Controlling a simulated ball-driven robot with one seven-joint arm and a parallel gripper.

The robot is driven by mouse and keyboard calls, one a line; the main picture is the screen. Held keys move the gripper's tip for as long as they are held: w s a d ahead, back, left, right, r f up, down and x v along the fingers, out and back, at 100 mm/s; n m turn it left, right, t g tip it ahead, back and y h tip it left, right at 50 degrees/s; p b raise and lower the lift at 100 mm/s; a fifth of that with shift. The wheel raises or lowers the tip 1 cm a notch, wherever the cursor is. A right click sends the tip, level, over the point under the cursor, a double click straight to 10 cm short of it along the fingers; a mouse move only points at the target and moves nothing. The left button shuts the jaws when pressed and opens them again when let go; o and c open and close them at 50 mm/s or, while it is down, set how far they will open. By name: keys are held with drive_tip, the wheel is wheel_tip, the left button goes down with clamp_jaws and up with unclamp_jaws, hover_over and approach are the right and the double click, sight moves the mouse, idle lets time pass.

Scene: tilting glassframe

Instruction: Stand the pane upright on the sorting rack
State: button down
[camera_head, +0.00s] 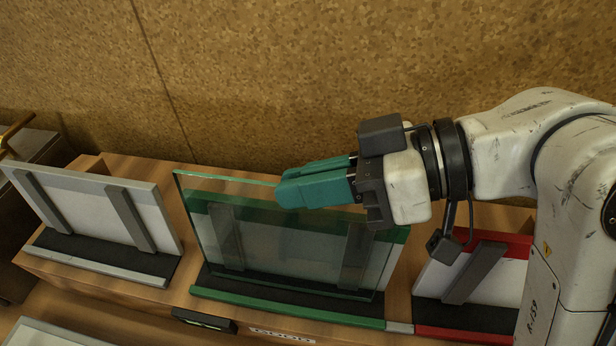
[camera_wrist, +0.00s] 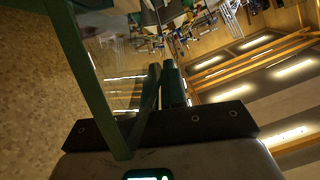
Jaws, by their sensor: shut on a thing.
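The pane (camera_head: 265,235) is a clear, green-tinted glass sheet in the head view, nearly upright in front of the middle, green-edged bay of the sorting rack (camera_head: 290,308). Its lower edge is low at the bay's black ledge, behind the green front lip. I cannot tell whether it touches the ledge or the two dark supports behind it. My gripper (camera_head: 283,187), with teal fingers, is shut on the pane's top edge, right of its upper left corner. In the wrist view, the finger ends and green edges overlap, and the grip is unclear.
A grey-edged bay (camera_head: 110,275) with dark slanted supports is on the left. A red-edged bay (camera_head: 465,335) is on the right, partly behind my arm. A brown speckled wall (camera_head: 260,80) rises behind the wooden bench. A small dark box (camera_head: 204,321) sits on the bench front.

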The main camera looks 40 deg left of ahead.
drive_tip(key=shift+f, duration=0.15)
idle(0.5)
drive_tip(key=c, duration=1.1)
unclamp_jaws()
drive_tip(key=shift+f, duration=0.1)
drive_tip(key=b+v, duration=0.1)
drive_tip(key=v, duration=1)
drive_tip(key=shift+b, duration=0.4)
